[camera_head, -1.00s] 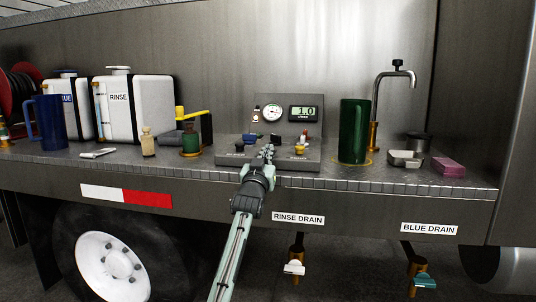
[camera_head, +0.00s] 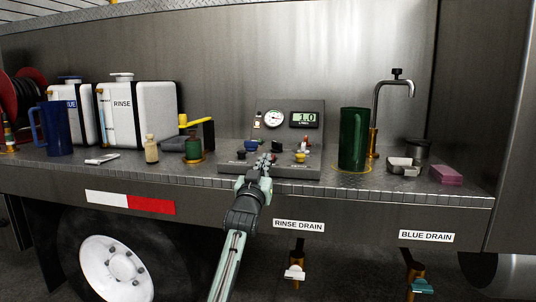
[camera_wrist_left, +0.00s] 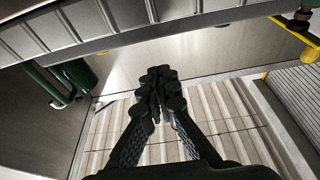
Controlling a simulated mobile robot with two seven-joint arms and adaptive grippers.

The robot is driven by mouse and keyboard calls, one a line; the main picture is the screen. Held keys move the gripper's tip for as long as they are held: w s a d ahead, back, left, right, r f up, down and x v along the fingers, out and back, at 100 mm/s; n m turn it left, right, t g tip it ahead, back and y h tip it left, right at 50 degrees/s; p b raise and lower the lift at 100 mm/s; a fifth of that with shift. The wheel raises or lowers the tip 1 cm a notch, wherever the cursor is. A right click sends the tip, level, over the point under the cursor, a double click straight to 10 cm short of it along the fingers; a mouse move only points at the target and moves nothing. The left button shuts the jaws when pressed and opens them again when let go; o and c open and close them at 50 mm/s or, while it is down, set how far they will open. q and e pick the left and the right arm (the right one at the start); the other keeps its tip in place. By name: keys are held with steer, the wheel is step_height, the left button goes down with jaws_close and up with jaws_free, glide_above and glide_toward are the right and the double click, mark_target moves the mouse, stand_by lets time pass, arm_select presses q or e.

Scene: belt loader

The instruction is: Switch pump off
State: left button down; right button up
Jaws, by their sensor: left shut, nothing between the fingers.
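The grey control panel (camera_head: 313,112) stands on the truck's metal shelf, right of centre in the head view. Its upright face carries a round gauge (camera_head: 274,119), a display (camera_head: 304,118) reading 1.0 and a small switch (camera_head: 257,121) at the left. Several coloured knobs sit on its sloped base, including a yellow one (camera_head: 300,157). My left gripper (camera_head: 265,159) is shut and empty, its tips in front of the base's middle; I cannot tell whether they touch it. In the left wrist view the shut fingers (camera_wrist_left: 160,85) show, but no panel. The panel's small labels are unreadable.
A green mug (camera_head: 353,138) and tap (camera_head: 376,105) stand right. White RINSE tank (camera_head: 148,112) and blue mug (camera_head: 55,128) are farther left. Drain valves hang below the shelf.

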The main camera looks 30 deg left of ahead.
arm_select(q)
steer(key=v, duration=0.4)
steer(key=shift+w+f, duration=0.1)
steer(key=shift+f, duration=0.2)
steer(key=s+d+f+m+g+h, duration=0.1)
steer(key=s+d+f+g, duration=0.2)
steer(key=f, duration=0.8)
steer(key=s+d+f+m+g+h, duration=0.1)
steer(key=s+f+g+h, duration=0.3)
steer(key=f, duration=0.8)
steer(key=s+d+f+m+g+y, duration=0.1)
steer(key=s+d+f+g, duration=0.15)
steer(key=s+f, duration=0.6)
steer(key=s+d+f+m+g, duration=0.1)
steer(key=s+d+f+g, duration=0.2)
steer(key=s+f, duration=0.7)
steer(key=s+d+f+m+g+h, duration=0.1)
steer(key=s+d+f+g, duration=0.2)
steer(key=s+f, duration=0.8)
steer(key=s+g, duration=0.1)
steer(key=s, duration=0.2)
steer(key=shift+s, duration=0.2)
steer(key=shift+g, duration=0.25)
